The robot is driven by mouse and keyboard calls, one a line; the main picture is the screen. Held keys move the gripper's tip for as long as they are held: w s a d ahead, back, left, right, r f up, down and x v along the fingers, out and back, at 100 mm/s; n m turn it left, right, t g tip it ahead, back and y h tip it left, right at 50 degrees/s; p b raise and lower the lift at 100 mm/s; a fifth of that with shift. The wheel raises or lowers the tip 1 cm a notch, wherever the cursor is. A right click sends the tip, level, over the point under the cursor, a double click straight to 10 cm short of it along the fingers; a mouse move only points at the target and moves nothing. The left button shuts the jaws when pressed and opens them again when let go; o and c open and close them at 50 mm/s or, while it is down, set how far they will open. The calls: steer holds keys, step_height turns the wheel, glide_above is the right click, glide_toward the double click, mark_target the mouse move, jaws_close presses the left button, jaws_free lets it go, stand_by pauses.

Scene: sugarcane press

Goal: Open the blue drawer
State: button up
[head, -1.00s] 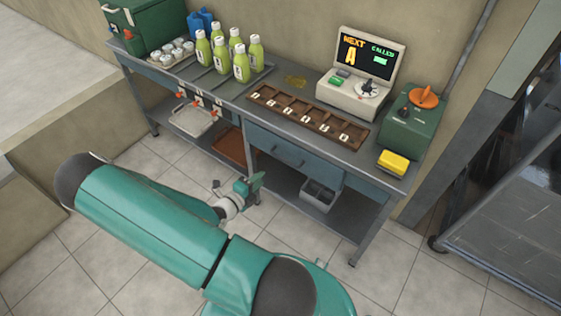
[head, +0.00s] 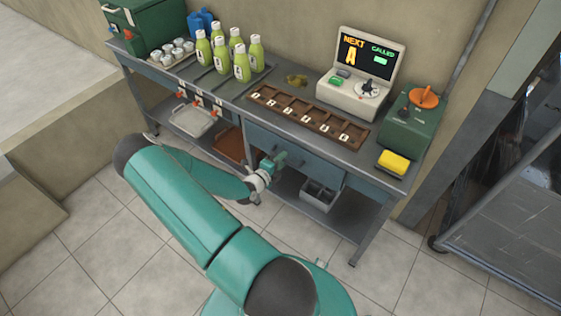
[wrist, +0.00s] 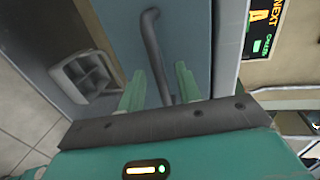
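The blue drawer (head: 322,168) is under the right half of the metal bench and looks closed. Its front (wrist: 187,35) fills the middle of the wrist view. The dark bar handle (wrist: 152,42) runs up the wrist picture, its lower end near my gripper's palm. My gripper (head: 280,157) is at the left part of the drawer front. In the wrist view my gripper (wrist: 161,72) is open, with its green fingers on either side of the handle. A gap shows beside the handle; I cannot tell whether either finger touches it. In the head view my gripper partly hides the handle.
A grey divided bin (head: 318,195) stands on the lower shelf below the drawer. A brown slotted tray (head: 310,118), a screen console (head: 365,75) and green bottles (head: 241,65) stand on the bench top. A yellow block (head: 393,162) is at the right end.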

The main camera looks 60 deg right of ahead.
jaws_close()
steer(key=f+v, duration=0.2)
steer(key=v, duration=0.8)
steer(key=f+v, duration=0.2)
steer(key=v, duration=0.7)
steer(key=shift+v, duration=0.8)
steer(key=shift+w+f, duration=0.1)
steer(key=shift+w, duration=0.05)
jaws_free()
steer(key=v, duration=1.3)
steer(key=shift+a, duration=0.4)
